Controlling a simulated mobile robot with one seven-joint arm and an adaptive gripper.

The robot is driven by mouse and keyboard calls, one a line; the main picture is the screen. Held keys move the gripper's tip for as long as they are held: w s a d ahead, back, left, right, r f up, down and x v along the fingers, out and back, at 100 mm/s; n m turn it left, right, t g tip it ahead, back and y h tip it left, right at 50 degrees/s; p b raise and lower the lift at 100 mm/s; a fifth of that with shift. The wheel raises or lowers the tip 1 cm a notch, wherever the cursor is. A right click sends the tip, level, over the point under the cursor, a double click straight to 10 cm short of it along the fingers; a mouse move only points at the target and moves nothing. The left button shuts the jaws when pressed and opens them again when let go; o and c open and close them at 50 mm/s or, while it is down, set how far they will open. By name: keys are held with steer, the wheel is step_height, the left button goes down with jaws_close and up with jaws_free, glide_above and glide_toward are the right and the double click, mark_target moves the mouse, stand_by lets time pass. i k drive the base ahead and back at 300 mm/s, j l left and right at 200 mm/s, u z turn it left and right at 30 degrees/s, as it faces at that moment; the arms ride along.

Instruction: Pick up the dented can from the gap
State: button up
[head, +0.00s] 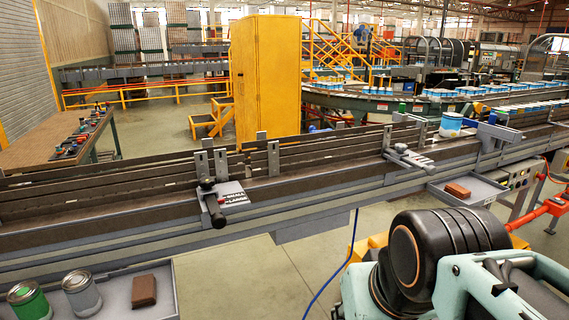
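Two more cans, one green (28,301) and one bare grey metal (81,294), stand upright in a grey tray (163,307) at the lower left. I cannot make out a dent on any can, and I cannot tell which spot is the gap. My teal and black arm fills the lower right corner. No fingertips of my gripper show.
A brown block (144,291) lies in the left tray; another (457,191) lies in a right-hand tray (480,197). Metal guide rails and clamps (225,198) stand along the conveyor. A yellow cabinet (266,80) stands behind it.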

mark_target(450, 123)
steer(key=i+l, duration=0.15)
steer(key=l, duration=0.25)
steer(key=i+l+u, duration=0.15)
steer(key=l, duration=0.2)
steer(key=i+l, duration=0.1)
steer(key=l, duration=0.3)
steer(key=i+l+u, duration=0.1)
steer(key=l, duration=0.3)
steer(key=i+l, duration=0.15)
steer(key=l, duration=0.3)
steer(key=i+l, duration=0.1)
steer(key=l, duration=0.4)
steer(key=i+l, duration=0.15)
steer(key=l, duration=0.3)
steer(key=i+l+u, duration=0.1)
steer(key=l, duration=0.4)
steer(key=i+l, duration=0.15)
steer(key=l, duration=0.3)
steer(key=i+l, duration=0.1)
steer(key=l, duration=0.4)
steer(key=j, duration=0.3)
steer(key=z, duration=0.05)
